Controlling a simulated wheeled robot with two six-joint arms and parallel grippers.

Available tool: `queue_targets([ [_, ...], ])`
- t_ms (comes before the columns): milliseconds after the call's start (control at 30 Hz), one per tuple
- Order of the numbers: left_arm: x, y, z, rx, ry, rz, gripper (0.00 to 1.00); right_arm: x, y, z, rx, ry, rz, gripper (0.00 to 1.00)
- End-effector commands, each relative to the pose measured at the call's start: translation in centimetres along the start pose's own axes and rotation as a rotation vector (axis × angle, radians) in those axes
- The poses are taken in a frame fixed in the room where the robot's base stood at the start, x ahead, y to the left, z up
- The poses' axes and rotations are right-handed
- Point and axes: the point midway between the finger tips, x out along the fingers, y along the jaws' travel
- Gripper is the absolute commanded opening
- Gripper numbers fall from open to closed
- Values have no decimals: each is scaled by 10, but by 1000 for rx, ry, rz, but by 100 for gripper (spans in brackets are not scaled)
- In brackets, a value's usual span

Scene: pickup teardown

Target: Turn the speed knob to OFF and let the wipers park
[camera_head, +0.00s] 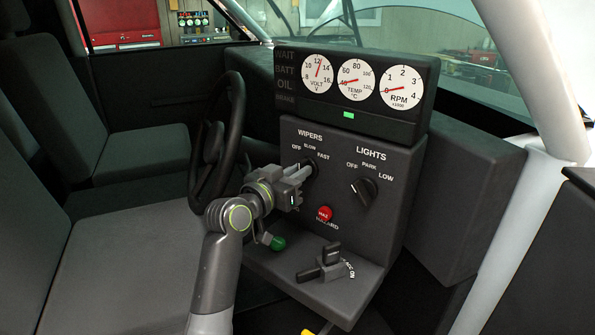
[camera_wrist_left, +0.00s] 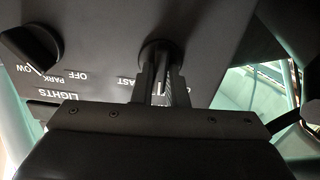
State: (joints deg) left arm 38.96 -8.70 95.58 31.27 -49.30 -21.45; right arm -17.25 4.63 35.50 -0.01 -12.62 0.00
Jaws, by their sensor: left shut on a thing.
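The dark wiper speed knob (camera_head: 312,165) sits under the WIPERS label on the grey dash panel, with OFF, SLOW and FAST printed around it. My left gripper (camera_head: 301,173) reaches in from the left and is shut on this knob. In the left wrist view the two fingers (camera_wrist_left: 160,88) close around the knob's grip, in front of its round base (camera_wrist_left: 158,50). A pale line shows between the fingers, but I cannot tell which setting it marks. Thin dark arms, perhaps the wipers (camera_head: 281,16), show through the windshield. My right gripper is not in view.
The LIGHTS knob (camera_head: 363,190) is right of the wiper knob, with the red hazard button (camera_head: 324,213) below. A green-tipped lever (camera_head: 277,242) is under my left gripper. The steering wheel (camera_head: 218,140) stands close on the left. A black lever (camera_head: 325,262) sits on the lower ledge.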

Motion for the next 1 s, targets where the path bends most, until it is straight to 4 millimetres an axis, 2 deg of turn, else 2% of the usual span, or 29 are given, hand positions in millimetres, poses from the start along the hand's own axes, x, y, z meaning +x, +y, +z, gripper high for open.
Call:
queue_targets([
  [600, 0, -2, -2, -462, -2, 0, 0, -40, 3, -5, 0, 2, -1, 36],
  [1000, 0, -3, 1, -623, -1, 0, 0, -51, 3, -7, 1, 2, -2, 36],
])
